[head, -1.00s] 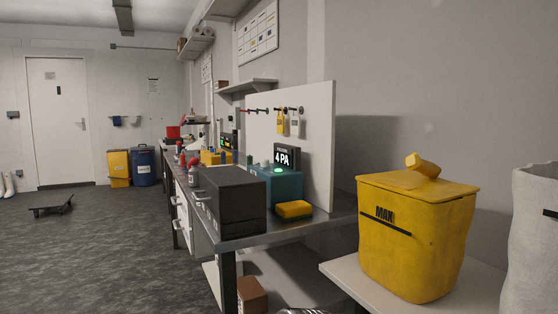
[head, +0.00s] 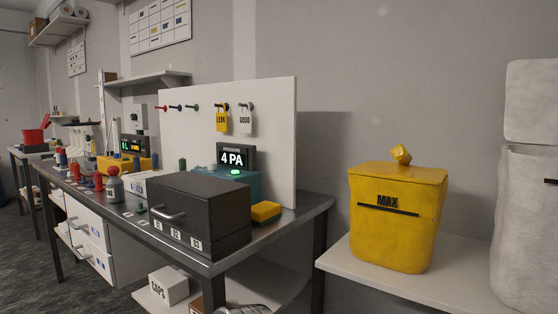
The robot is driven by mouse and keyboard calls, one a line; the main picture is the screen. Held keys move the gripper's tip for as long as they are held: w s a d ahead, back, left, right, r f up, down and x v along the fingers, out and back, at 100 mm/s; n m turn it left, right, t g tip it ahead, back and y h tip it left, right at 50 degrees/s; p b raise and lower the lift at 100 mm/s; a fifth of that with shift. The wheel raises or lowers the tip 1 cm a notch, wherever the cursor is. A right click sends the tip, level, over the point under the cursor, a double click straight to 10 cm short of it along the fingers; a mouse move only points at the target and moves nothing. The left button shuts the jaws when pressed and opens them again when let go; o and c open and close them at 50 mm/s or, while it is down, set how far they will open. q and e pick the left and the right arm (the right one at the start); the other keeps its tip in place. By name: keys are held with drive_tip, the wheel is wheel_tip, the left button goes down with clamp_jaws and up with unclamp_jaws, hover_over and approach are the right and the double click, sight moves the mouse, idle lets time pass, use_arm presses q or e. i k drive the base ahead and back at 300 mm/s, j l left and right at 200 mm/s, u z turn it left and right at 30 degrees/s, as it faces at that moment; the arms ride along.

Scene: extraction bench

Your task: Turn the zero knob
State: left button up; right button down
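No knob marked zero can be made out. A teal instrument (head: 243,189) stands on the bench against the white panel, with a display (head: 234,157) reading "4 PA" and a lit green button (head: 235,172). A dark grey drawer box (head: 200,215) in front hides most of its face. Neither of my grippers is in view.
The metal bench (head: 312,207) holds several small bottles and red items at left. A yellow block (head: 266,212) lies by the teal instrument. A yellow MAX bin (head: 395,235) stands on a low white table (head: 340,258) at right. Floor (head: 50,262) shows clear at lower left.

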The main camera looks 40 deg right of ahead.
sight(211, 165)
drive_tip(key=z, duration=1.4)
drive_tip(key=j+z, duration=0.2)
drive_tip(key=z, duration=0.25)
drive_tip(key=j+z, duration=0.2)
drive_tip(key=z, duration=0.25)
drive_tip(key=j+z, duration=0.2)
drive_tip(key=z, duration=0.25)
drive_tip(key=k+j+z, duration=0.25)
drive_tip(key=j, duration=0.2)
drive_tip(key=j+z, duration=0.2)
drive_tip(key=j, duration=0.3)
drive_tip(key=k+j+z, duration=0.5)
drive_tip(key=j, duration=0.25)
